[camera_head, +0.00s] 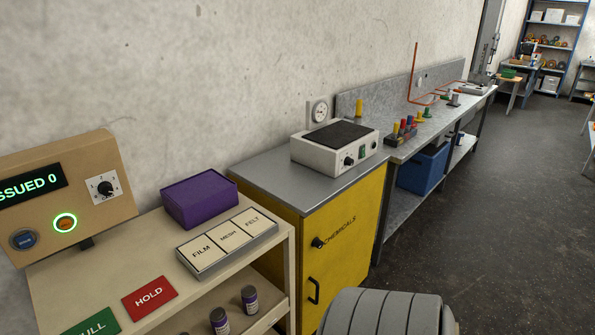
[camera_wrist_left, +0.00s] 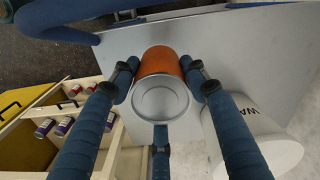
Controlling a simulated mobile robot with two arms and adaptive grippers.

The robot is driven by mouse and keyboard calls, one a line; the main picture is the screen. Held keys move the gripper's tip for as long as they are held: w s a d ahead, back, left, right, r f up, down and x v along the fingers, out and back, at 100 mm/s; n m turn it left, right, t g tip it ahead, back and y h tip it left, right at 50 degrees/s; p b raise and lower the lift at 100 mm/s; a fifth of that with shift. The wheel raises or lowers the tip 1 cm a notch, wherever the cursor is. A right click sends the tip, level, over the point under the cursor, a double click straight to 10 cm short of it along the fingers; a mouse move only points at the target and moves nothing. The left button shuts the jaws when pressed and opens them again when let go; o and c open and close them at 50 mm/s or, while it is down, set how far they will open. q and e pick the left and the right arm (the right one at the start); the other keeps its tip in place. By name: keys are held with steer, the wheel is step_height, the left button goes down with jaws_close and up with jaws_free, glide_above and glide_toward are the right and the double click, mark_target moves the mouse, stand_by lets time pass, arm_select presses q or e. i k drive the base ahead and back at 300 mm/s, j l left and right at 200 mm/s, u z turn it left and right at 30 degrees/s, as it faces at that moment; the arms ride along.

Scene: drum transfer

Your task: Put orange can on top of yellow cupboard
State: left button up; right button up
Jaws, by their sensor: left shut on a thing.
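The orange can (camera_wrist_left: 160,62) is in the left wrist view, between the blue fingers of my left gripper (camera_wrist_left: 161,72). The gripper is shut on it, and the can's round metal end faces the camera. The yellow cupboard (camera_head: 343,240), marked CHEMICALS, stands in the middle of the head view with a grey top (camera_head: 262,170). Neither the can nor my left gripper shows in the head view. My right gripper is in neither view.
A white hotplate (camera_head: 325,158) with a black plate stands toward the cupboard top's right side; the left part is bare. A cream cart (camera_head: 150,225) with a purple box (camera_head: 200,198) adjoins on the left. A grey workbench (camera_head: 425,130) runs beyond. A white bin (camera_wrist_left: 265,140) shows in the wrist view.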

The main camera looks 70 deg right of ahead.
mark_target(295, 182)
steer(key=z, duration=1.55)
steer(key=i+l+z, duration=0.1)
steer(key=i+z, duration=0.85)
steer(key=z, duration=0.15)
